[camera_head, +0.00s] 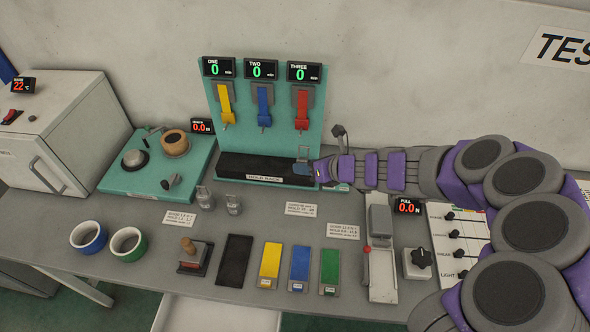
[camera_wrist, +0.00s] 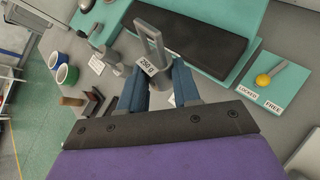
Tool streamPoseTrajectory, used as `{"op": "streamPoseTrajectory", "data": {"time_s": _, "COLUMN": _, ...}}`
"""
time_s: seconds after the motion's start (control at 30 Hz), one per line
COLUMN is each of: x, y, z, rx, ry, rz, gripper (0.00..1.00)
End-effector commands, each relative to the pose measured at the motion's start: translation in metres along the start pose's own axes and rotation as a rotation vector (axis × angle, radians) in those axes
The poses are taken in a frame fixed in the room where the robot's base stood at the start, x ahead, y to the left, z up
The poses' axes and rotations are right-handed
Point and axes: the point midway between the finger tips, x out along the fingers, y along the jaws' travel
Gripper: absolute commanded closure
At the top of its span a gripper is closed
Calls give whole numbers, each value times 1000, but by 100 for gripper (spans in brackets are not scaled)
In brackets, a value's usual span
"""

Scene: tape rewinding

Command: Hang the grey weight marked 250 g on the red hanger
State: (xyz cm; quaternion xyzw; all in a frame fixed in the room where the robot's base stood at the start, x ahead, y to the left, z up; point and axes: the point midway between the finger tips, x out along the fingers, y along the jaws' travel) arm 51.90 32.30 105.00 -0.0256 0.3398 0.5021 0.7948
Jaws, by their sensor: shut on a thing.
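The grey weight marked 250 g (camera_wrist: 152,48) is between the blue fingers of my gripper (camera_wrist: 158,85) in the wrist view. Its loop handle points up and its label faces the camera. My gripper (camera_head: 304,166) is shut on it, in front of the teal board's right side. The red hanger (camera_head: 301,108) hangs on the board under the THREE display, which reads 0. It is above my gripper and apart from it, with a small hook at its lower end.
A yellow hanger (camera_head: 226,105) and a blue hanger (camera_head: 264,105) hang to the left. A black padded strip (camera_head: 250,165) lies below the board. Two other grey weights (camera_head: 204,198) (camera_head: 233,204) stand on the table. A yellow knob (camera_wrist: 263,80) sits beside LOCKED and FREE labels.

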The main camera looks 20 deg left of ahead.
Motion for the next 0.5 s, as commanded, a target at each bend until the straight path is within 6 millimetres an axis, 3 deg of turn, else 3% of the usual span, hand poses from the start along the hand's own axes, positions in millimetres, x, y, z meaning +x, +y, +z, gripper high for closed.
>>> {"op": "streamPoseTrajectory", "data": {"time_s": 0.3, "x": 16, "y": 28, "z": -2, "rx": -38, "ry": 57, "rz": 93, "gripper": 100}}
{"op": "streamPoseTrajectory", "data": {"time_s": 0.5, "x": 23, "y": 26, "z": 1, "rx": -40, "ry": 62, "rz": 93, "gripper": 100}}
